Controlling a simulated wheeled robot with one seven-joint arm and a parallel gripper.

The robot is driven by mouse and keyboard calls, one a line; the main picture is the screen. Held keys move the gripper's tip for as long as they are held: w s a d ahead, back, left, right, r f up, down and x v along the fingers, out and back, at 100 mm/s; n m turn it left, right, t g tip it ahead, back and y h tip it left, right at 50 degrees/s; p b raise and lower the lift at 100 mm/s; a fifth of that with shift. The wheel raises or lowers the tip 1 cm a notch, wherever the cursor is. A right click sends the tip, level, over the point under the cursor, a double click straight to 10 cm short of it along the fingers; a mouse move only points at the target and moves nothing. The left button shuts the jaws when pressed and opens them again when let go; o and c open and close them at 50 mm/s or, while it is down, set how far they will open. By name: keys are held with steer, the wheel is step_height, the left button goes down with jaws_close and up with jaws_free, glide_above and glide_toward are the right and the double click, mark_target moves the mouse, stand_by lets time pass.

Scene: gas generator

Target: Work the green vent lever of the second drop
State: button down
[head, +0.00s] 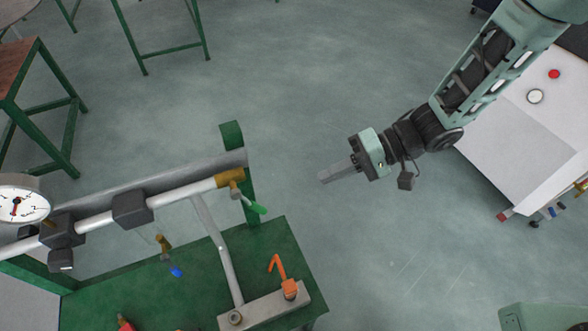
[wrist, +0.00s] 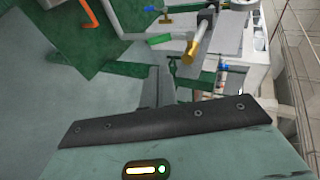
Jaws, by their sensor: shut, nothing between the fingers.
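The green vent lever (head: 257,208) hangs from the brass valve (head: 231,178) at the right end of the white pipe. In the wrist view the green lever (wrist: 159,39) points left of the brass end (wrist: 190,50). My gripper (head: 326,176) is shut and empty, in the air to the right of the lever and apart from it. In the wrist view my gripper's fingers (wrist: 160,80) show as a narrow grey shape below the lever. A blue-tipped lever (head: 175,271) hangs further left under the pipe.
An orange handle (head: 278,267) stands on a grey block (head: 262,306) on the green bench (head: 190,281). A round gauge (head: 18,207) is at the left. A white cabinet (head: 520,135) stands at the right. Open floor (head: 370,235) lies between bench and cabinet.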

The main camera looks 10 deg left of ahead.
steer(key=p, duration=0.2)
glide_toward(263, 212)
steer(key=a, duration=0.2)
steer(key=s+a+f, duration=0.1)
steer(key=a, duration=0.3)
steer(key=shift+s+a+f, duration=0.15)
steer(key=shift+a+f, duration=0.05)
steer(key=shift+f, duration=0.1)
steer(key=shift+f, duration=0.1)
steer(key=shift+s+a+f+g+y+b, duration=0.1)
steer(key=shift+f+g+y+b, duration=0.1)
steer(key=shift+f+y+b, duration=0.35)
steer(key=shift+s+a+f+g+y+b, duration=0.15)
steer(key=shift+f+g+y+b, duration=0.1)
steer(key=shift+b, duration=0.45)
steer(key=shift+s+a+f+g+y+b, duration=0.1)
steer(key=shift+a+f+g+y+b, duration=0.25)
steer(key=shift+y+b, duration=0.45)
steer(key=shift+s+a+f+y+b, duration=0.2)
steer(key=shift+a+y+b, duration=0.1)
steer(key=shift+b, duration=0.6)
steer(key=shift+s+a+b, duration=0.25)
steer(key=shift+a+b, duration=0.05)
steer(key=shift+b, duration=0.15)
